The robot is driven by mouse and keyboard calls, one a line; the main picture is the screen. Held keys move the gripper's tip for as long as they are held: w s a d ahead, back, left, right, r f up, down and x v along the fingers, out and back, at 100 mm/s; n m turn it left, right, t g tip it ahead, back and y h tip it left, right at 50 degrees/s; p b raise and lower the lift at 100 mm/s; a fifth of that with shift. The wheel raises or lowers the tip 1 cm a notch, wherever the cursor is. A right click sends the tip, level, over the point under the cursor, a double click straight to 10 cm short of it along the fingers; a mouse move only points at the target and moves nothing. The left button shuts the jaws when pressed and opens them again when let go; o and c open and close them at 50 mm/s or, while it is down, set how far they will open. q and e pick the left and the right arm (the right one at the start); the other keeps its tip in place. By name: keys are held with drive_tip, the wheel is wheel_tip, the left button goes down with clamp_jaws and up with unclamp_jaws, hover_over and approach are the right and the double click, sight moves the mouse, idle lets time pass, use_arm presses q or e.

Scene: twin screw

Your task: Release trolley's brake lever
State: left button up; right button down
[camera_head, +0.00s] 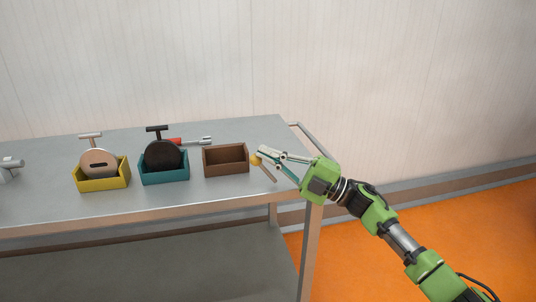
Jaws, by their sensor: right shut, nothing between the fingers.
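The trolley (225,191) is a grey metal cart with a flat top and a lower shelf. A small lever with a yellow knob (254,161) shows at the right end of its top, just right of the brown box. Its rod (268,174) slants down to the right from the knob. My right gripper (262,152) reaches in from the right over this end. It is shut and empty, with its fingertips close to the knob. I cannot tell whether they touch it. The fingers hide part of the lever. My left gripper is out of view.
A yellow box (104,184) and a teal box (165,177) each hold a disc with a T-handle. A brown box (226,170) looks empty. A red-handled tool (190,141) lies behind them. A grey metal part (9,170) is at the left edge. A wall stands behind the trolley.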

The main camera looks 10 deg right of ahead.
drive_tip(key=v, duration=1.2)
drive_tip(key=shift+d, duration=0.1)
